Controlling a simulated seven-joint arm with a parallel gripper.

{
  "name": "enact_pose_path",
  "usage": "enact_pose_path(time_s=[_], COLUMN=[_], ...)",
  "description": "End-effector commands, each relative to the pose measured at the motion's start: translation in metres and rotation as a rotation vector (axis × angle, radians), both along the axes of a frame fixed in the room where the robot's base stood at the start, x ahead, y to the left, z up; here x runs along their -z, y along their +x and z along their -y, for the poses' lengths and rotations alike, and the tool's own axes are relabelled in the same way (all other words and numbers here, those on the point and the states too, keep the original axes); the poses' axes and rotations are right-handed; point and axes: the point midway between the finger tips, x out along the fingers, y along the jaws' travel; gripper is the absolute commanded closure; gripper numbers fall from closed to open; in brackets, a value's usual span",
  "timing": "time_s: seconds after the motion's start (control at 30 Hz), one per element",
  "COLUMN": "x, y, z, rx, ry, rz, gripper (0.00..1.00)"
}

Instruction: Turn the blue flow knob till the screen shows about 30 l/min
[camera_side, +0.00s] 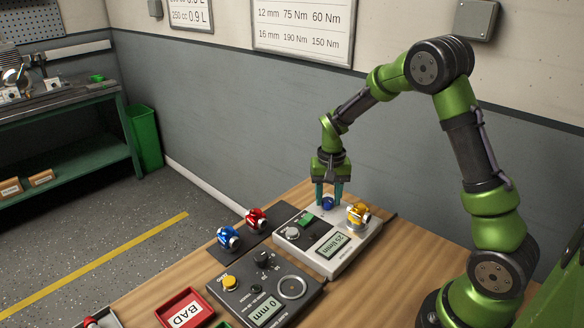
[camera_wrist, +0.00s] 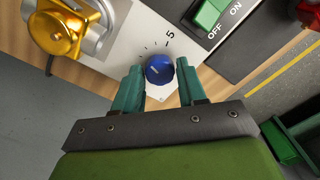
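The blue flow knob (camera_wrist: 160,69) sits on a light grey panel, with a dial scale marked beside it. In the side view the knob (camera_side: 327,203) is at the back of the flow unit (camera_side: 345,258). The unit's screen (camera_side: 334,243) seems to read about 25 l/min; the digits are small. My gripper (camera_wrist: 160,66) points down over the knob, with one green finger on each side. A narrow gap shows between the knob and the right finger; the left finger is very close to it, and contact is unclear. My gripper (camera_side: 329,190) also shows in the side view.
A yellow-and-silver part (camera_side: 357,216) stands on the unit near the knob. A green ON/OFF switch (camera_wrist: 210,12) is nearby. A blue part (camera_side: 228,238) and a red part (camera_side: 256,218) sit on a dark mat. A dark gauge unit (camera_side: 262,290) and red BAD tray (camera_side: 184,309) are in front.

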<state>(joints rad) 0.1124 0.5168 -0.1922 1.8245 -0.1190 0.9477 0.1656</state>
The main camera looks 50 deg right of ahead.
Motion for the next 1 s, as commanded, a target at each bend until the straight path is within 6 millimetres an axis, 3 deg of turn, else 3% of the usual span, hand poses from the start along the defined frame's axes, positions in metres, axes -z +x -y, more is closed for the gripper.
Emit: enact_pose_path(time_s=[0.03, 0.1, 0.37, 0.53, 0.67, 1.0], x=[0.000, 0.000, 0.001, -0.010, -0.034, -0.117], y=[0.000, 0.000, 0.000, 0.001, 0.001, 0.001], z=[0.000, 0.000, 0.000, 0.000, 0.001, 0.000], rx=[-0.001, -0.001, -0.002, -0.003, -0.003, -0.003], ry=[-0.001, -0.001, -0.001, -0.002, -0.003, -0.002], rz=[0.001, 0.001, 0.000, 0.002, 0.006, 0.006], gripper=[0.51, 0.40, 0.39, 0.39, 0.39, 0.39])
